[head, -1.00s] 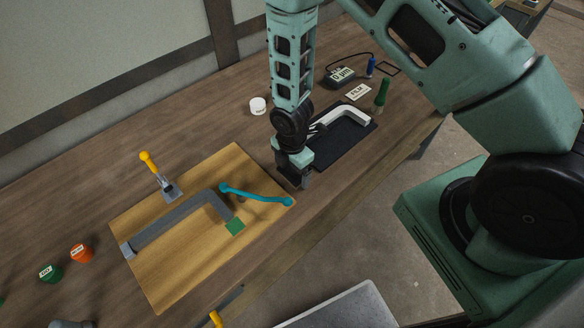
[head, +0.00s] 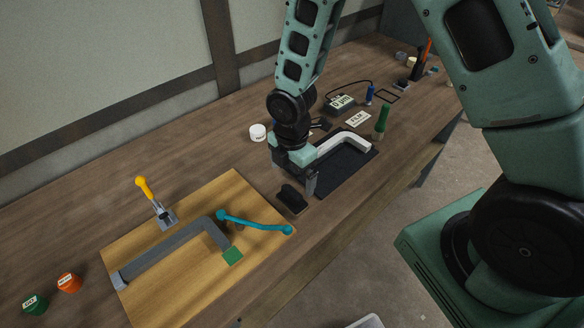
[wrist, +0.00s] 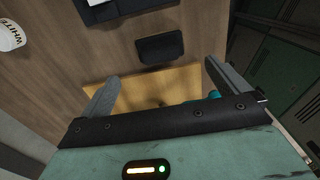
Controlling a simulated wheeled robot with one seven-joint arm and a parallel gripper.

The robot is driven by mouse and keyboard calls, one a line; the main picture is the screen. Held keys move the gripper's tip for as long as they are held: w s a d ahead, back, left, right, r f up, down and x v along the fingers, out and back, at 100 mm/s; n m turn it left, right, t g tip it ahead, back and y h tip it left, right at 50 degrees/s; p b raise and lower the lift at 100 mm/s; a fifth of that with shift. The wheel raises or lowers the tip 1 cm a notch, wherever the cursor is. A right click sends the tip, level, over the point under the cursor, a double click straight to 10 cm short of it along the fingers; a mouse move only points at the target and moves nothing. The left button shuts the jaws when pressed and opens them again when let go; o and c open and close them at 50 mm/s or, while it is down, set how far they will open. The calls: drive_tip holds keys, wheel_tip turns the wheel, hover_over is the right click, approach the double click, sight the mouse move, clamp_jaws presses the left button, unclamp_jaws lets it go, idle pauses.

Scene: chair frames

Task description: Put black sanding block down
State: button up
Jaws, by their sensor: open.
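The black sanding block (head: 292,198) rests on the wooden bench between the plywood board and the dark mat. It also shows in the wrist view (wrist: 160,48), apart from both fingers and beyond their tips.
The plywood board (head: 160,290) carries a grey bracket (head: 165,248), a teal bar (head: 255,224) and a yellow-handled clamp (head: 150,195). The dark mat (head: 345,172) holds a white bent part (head: 345,143). A white-lidded jar (head: 257,132) and a green-handled tool (head: 382,120) stand nearby.

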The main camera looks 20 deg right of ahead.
wheel_tip(320, 180, up, 2)
drive_tip(key=shift+r, duration=0.25)
drive_tip(key=s+a+r+m, duration=0.3)
drive_tip(key=s+r+m, duration=0.4)
drive_tip(key=s+r, duration=0.2)
drive_tip(key=s+a+r+m, duration=0.3)
drive_tip(key=s+r+m, duration=0.3)
drive_tip(key=s, duration=0.5)
wheel_tip(320, 180, up, 3)
drive_tip(key=shift+a+f+m+y, duration=0.1)
drive_tip(key=shift+a+m+y, duration=0.05)
drive_tip(key=shift+m+y, duration=0.2)
drive_tip(key=shift+s, duration=0.1)
